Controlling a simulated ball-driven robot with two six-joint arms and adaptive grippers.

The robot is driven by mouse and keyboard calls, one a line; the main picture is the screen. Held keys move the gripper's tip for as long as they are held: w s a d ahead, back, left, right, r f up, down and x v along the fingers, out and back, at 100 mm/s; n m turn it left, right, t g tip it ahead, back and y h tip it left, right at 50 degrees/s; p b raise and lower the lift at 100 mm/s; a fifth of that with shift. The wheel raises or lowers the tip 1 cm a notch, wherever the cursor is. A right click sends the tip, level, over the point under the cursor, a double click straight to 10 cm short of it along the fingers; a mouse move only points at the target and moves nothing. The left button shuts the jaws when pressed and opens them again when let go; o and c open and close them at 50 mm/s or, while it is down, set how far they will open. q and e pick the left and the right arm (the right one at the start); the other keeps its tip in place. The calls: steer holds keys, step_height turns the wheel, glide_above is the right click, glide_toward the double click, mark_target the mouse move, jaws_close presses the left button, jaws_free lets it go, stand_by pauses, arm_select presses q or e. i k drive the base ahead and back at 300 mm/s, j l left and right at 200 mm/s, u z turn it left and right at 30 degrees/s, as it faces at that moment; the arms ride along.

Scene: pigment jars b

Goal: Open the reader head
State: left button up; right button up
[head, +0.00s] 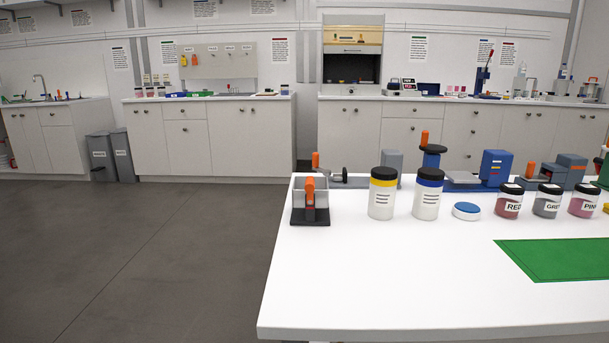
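No part is plainly marked as the reader head, and I cannot tell which device carries it. On the white table, a small grey box with an orange handle (309,190) stands on a black base at the left end. Behind it is a grey device with an orange knob and a dark round wheel (344,176). Further right is a blue device with an orange-topped dark disc (433,158) and a blue upright block (496,166). Another grey-blue device (570,170) stands at the right. Neither of my grippers shows in the head view.
A yellow-banded jar (382,198), a blue-banded jar (427,199) and a blue-topped disc (466,211) stand before the devices. Labelled jars, RED (509,205) among them, stand right. A green mat (560,260) lies in front. The table's front left (345,290) is clear. Counters line the wall.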

mark_target(391, 86)
steer(key=i+j+u, duration=0.15)
steer(key=j, duration=0.3)
steer(key=i+j+u, duration=0.15)
steer(key=j, duration=0.25)
steer(key=i+j+u, duration=0.15)
steer(key=i+j, duration=0.15)
steer(key=i+j+u, duration=0.2)
steer(key=j, duration=0.3)
steer(key=i+j+z, duration=0.15)
steer(key=i, duration=0.25)
steer(key=i+j+z, duration=0.15)
steer(key=i, duration=0.25)
steer(key=i+j+z, duration=0.2)
steer(key=i, duration=0.15)
steer(key=i+l+z, duration=0.25)
steer(key=i, duration=0.85)
steer(key=i+j+z, duration=0.3)
steer(key=i, duration=0.85)
steer(key=i+l+z, duration=0.2)
steer(key=i+z, duration=0.2)
steer(key=i, duration=0.25)
steer(key=i+z, duration=0.4)
steer(key=i, duration=0.3)
steer(key=i+j+z, duration=0.2)
steer(key=i+z, duration=0.2)
steer(key=i, duration=0.25)
